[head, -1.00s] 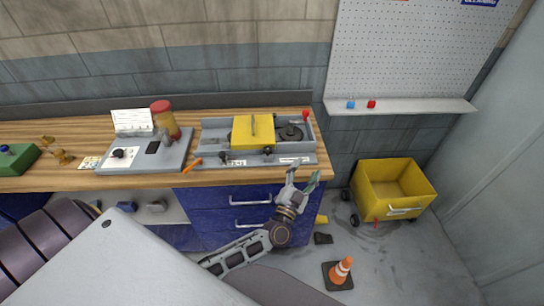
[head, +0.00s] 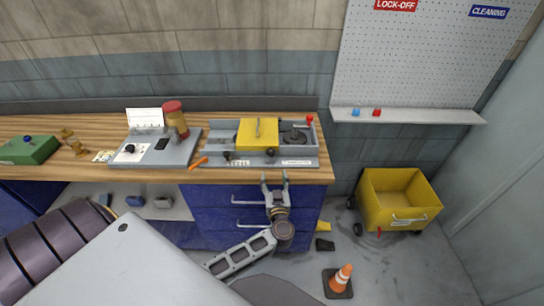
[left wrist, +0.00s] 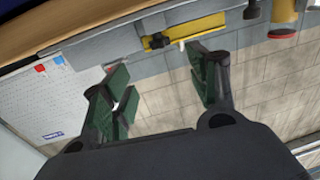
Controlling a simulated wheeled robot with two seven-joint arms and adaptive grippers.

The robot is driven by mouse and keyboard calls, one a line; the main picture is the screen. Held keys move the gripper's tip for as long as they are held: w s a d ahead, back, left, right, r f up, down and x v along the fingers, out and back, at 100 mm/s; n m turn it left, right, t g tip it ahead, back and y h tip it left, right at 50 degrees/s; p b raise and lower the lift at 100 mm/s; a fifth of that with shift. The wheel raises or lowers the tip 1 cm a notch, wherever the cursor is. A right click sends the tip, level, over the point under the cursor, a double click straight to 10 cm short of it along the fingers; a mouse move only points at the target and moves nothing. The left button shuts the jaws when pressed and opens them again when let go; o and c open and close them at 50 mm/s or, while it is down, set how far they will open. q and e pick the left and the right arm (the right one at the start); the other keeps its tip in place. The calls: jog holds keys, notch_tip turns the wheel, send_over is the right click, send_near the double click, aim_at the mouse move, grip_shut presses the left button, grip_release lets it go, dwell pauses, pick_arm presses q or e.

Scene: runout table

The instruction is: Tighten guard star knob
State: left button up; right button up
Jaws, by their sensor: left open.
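The grey machine (head: 218,135) with a yellow guard (head: 250,134) sits on the wooden bench. Two dark knobs, a right one (head: 271,152) and a left one (head: 227,156), are on its front side; their shape is too small to tell which is the star knob. My left gripper (head: 274,176) is open and empty, in front of the bench edge, below the right knob in the picture and apart from it. In the left wrist view, the yellow guard (left wrist: 185,31) shows beyond the open fingers (left wrist: 160,92), and a dark knob (left wrist: 252,10) is at the top. My right gripper is not in view.
An orange item (head: 197,163) lies by the machine's left front. A grey panel (head: 150,158) and a red-lidded jar (head: 176,120) stand further left. Blue drawers (head: 225,222) with handles are below the bench. A yellow cart (head: 398,205) and a cone (head: 341,278) are right.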

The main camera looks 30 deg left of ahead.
aim_at(271, 155)
pick_arm(q)
jog(key=shift+p+x, duration=0.65)
jog(key=shift+x, duration=6.25)
jog(key=c, duration=1)
